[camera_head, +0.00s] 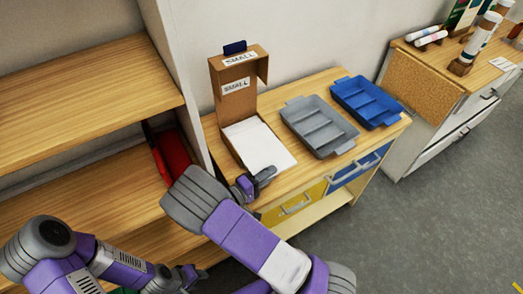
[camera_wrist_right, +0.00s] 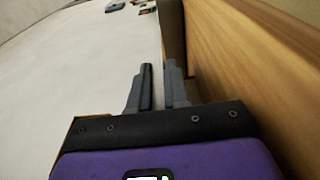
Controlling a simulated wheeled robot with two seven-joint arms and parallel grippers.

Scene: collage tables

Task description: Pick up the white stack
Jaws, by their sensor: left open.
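The white stack (camera_head: 260,147) is a flat pile of white sheets. It lies in the low front part of an upright cardboard box (camera_head: 234,108) on the wooden table. My right gripper (camera_head: 262,179) is at the stack's near edge, by the table's front; I cannot tell whether it touches the stack. In the right wrist view its two fingers (camera_wrist_right: 158,82) stand slightly apart with nothing visible held between them. My left gripper (camera_head: 192,276) is open and empty, low in front of the shelf and away from the stack. My right forearm hides part of the table's front.
A grey tray (camera_head: 319,126) and a blue tray (camera_head: 367,102) stand right of the box. A wooden shelf (camera_head: 85,92) with a white side panel is at left, holding a red object (camera_head: 174,154). Yellow and blue drawers are below the table. Grey floor is clear at right.

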